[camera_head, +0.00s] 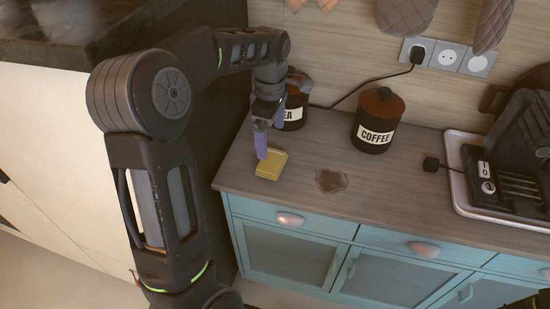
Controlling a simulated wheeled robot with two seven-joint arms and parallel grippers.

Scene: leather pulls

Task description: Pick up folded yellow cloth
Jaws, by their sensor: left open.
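The folded yellow cloth (271,166) lies on the wooden counter near its left end. My left gripper (262,155) points down at the cloth's left side, with its purple-grey fingers close to or touching it. The jaws are open, and the view does not show whether the cloth is between them. My right gripper is not seen; only a dark piece of my body shows at the bottom right corner.
A brown stain (331,181) lies on the counter right of the cloth. Behind stand a dark TEA jar (294,113), partly hidden by my arm, and a COFFEE jar (376,122). A tray (456,178) with a black appliance (515,150) is at right. The counter (420,205) has blue drawers below.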

